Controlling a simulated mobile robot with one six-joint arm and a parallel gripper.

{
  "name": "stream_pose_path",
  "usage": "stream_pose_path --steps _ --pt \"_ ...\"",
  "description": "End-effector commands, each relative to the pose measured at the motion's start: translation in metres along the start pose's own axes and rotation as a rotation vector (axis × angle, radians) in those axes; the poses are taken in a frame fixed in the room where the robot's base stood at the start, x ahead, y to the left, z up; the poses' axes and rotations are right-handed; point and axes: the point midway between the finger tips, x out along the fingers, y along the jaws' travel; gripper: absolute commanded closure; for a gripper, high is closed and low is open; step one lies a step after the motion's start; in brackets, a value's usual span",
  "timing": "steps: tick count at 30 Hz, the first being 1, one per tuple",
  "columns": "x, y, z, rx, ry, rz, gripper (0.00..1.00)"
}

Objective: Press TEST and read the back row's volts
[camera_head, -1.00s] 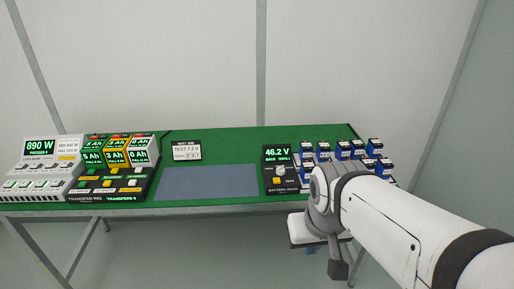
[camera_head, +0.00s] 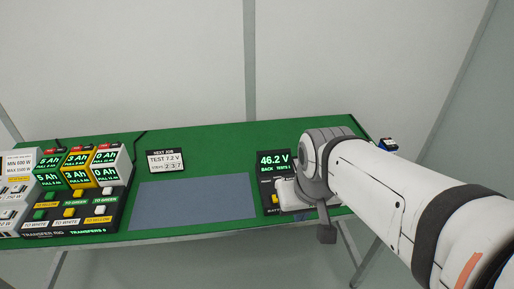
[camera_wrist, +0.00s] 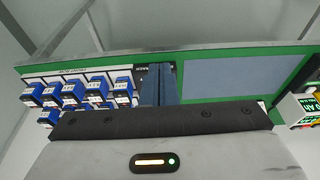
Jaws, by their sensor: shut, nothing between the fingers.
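The battery box's black panel has a display (camera_head: 273,160) that reads 46.2 V, with BACK and what looks like TESTS 1 in small text below. A yellow button (camera_head: 274,199) shows at the panel's lower part; the TEST button is hidden behind my arm in the head view. In the wrist view, several blue-and-white batteries (camera_wrist: 97,87) stand in rows left of my gripper. My gripper (camera_wrist: 158,72) is shut and empty, its fingers over the panel. Contact with a button cannot be told. One battery (camera_head: 388,144) shows past my arm in the head view.
A card (camera_head: 165,161) reads NEXT JOB, TEST 7.2 V. A bare blue-grey mat (camera_head: 190,203) lies left of the battery box on the green table (camera_head: 215,143). The transfer rig (camera_head: 72,211) with its buttons stands at the far left.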

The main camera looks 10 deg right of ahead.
Motion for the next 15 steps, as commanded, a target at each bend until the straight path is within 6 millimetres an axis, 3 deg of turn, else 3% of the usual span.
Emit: stream_pose_path --steps 5,8,11,15 --pt "0.004 0.002 -0.004 -0.041 -0.013 0.023 1.00" --pt "0.015 0.013 -0.015 -0.151 -0.049 0.092 1.00" --pt "0.032 0.023 -0.037 -0.356 -0.102 0.203 1.00" --pt "0.061 0.029 -0.083 -0.715 -0.173 0.379 1.00"
